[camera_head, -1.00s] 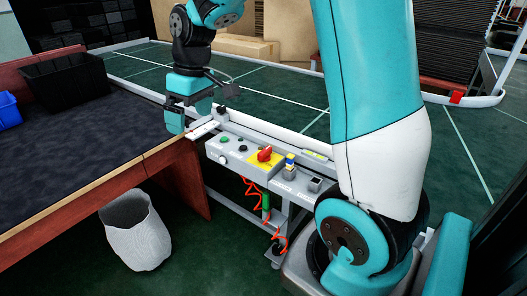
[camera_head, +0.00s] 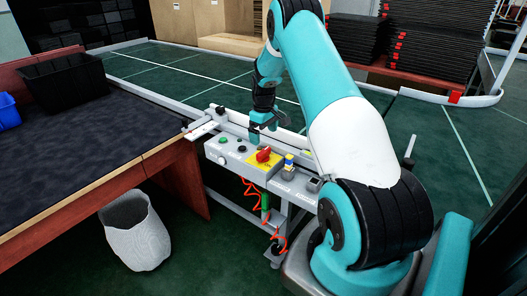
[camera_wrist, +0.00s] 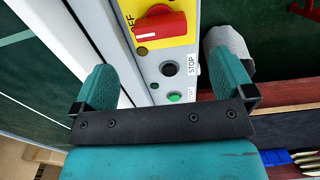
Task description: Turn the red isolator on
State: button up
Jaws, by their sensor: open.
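The red isolator (camera_head: 263,155) is a red rotary handle on a yellow plate, on the grey control box beside the conveyor. In the wrist view the isolator (camera_wrist: 161,25) shows at the top centre, its handle lying across the plate, with part of the word OFF at its left. My gripper (camera_head: 264,132) is above and just behind the control box, close to the isolator. In the wrist view my gripper (camera_wrist: 166,80) has its two teal fingers wide apart, with nothing between them at their height. The isolator lies beyond the fingertips.
A black button (camera_wrist: 168,69) and a green button (camera_wrist: 174,97) sit beside the isolator on the box. The dark-topped table (camera_head: 80,150) is at left, with a white bin (camera_head: 134,235) below.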

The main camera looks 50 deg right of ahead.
aim_at(264, 151)
notch_tip(264, 151, down, 8)
jog(key=shift+f+p, duration=0.25)
jog(key=shift+p, duration=0.15)
jog(key=c, duration=0.9)
